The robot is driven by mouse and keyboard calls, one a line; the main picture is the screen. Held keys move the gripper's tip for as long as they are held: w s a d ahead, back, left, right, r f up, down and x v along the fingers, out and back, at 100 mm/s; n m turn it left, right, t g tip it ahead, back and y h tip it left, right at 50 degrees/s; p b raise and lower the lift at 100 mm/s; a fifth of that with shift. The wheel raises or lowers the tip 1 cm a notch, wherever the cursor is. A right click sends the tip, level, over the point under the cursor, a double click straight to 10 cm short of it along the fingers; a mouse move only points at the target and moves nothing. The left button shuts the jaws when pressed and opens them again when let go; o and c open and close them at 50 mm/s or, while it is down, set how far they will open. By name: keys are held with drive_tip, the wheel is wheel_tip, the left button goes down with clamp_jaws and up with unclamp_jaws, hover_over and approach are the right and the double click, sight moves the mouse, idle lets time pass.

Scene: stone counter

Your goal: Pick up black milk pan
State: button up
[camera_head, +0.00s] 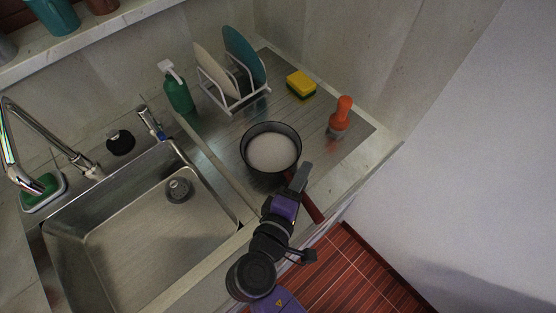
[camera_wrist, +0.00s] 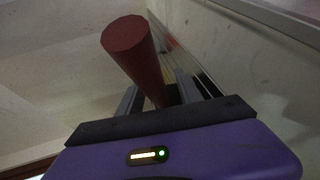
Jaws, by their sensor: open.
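The black milk pan (camera_head: 247,158) stands on the metal drainboard right of the sink, upright, with a pale whitish inside. Its red-brown handle (camera_head: 313,206) points toward the lower right, past the counter's front edge. My gripper (camera_head: 303,176) is open beside the pan, at the handle. In the wrist view the handle (camera_wrist: 140,60) rises between the two open fingers (camera_wrist: 158,88), its round end toward the upper left. I cannot tell whether a finger touches it. My gripper hides part of the handle in the head view.
A yellow-green sponge (camera_head: 301,84), a dish rack (camera_head: 238,106) with plates and a green bottle (camera_head: 178,94) are behind. The sink (camera_head: 150,250) is left. Tiled floor (camera_head: 355,270) lies in front.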

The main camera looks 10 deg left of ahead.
clamp_jaws()
idle(1.4)
drive_tip(key=shift+r, duration=0.1)
